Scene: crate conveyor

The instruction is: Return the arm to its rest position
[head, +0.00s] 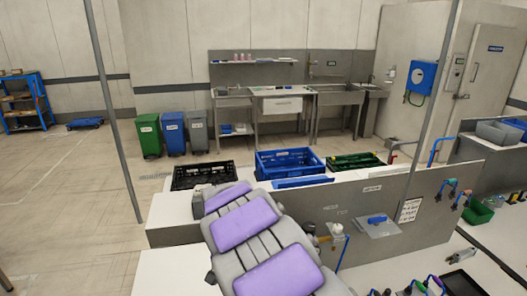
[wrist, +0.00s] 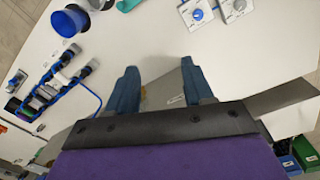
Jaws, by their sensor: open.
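My gripper (wrist: 160,68) shows in the wrist view with its two blue fingers spread apart. Nothing is held between them. Below the fingers is a white worktop (wrist: 225,65), with a grey surface partly hidden behind the fingers. The distance from the fingertips to the worktop is hard to judge. In the head view I cannot make out the gripper.
A black crate (head: 203,174), a blue crate (head: 290,163) and a green crate (head: 355,161) stand along the line. In the wrist view, a blue cable (wrist: 92,92) and two knobbed boxes (wrist: 197,14) lie around the gripper. Open floor (head: 60,185) lies left.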

